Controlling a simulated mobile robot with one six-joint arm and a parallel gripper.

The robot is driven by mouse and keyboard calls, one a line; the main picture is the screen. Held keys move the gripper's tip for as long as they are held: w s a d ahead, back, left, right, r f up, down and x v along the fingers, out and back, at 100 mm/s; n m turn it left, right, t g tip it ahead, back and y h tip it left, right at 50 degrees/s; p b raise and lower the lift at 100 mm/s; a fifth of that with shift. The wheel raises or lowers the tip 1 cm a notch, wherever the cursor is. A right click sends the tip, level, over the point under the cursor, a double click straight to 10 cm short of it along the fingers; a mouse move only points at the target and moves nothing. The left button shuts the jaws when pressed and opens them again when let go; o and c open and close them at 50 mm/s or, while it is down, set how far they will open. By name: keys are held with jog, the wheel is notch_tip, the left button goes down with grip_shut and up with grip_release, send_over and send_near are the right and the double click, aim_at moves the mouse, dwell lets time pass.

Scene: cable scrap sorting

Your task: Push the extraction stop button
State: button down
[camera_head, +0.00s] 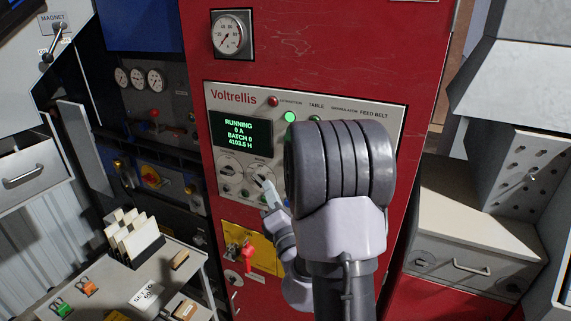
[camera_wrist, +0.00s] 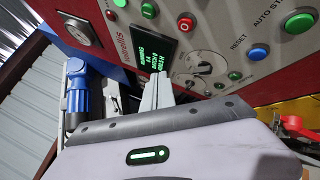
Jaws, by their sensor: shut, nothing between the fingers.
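The red-and-white Voltrellis control panel (camera_head: 215,97) stands ahead, with a green-lit screen (camera_head: 241,132) reading RUNNING. Contact cannot be told. My arm hides the panel's right part.
A blue button (camera_wrist: 257,52) and larger green button (camera_wrist: 299,24) are on the same panel. Below it are a yellow plate (camera_head: 236,243) and red handle (camera_head: 248,258). A small cart (camera_head: 185,262) stands at lower left, a grey drawer cabinet (camera_head: 455,240) at right.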

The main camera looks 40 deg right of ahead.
jog(key=w+d+p, duration=0.2)
jog(key=w+d, duration=0.1)
jog(key=d, duration=0.5)
jog(key=shift+w, duration=0.25)
jog(key=shift+p, duration=0.3)
dwell(1.5)
jog(key=shift+w+d, duration=0.2)
jog(key=shift+d, duration=0.15)
jog(key=shift+w+d+p, duration=0.15)
jog(key=shift+d+p, duration=0.25)
jog(key=shift+p, duration=0.05)
dwell(0.5)
dwell(0.3)
jog(key=shift+s+a, duration=0.35)
jog(key=shift+a, duration=0.45)
jog(key=a, duration=0.1)
jog(key=s+a+b, duration=0.1)
jog(key=a, duration=0.1)
jog(key=s+a, duration=0.1)
jog(key=shift+a+b, duration=0.3)
jog(key=shift+b, duration=0.05)
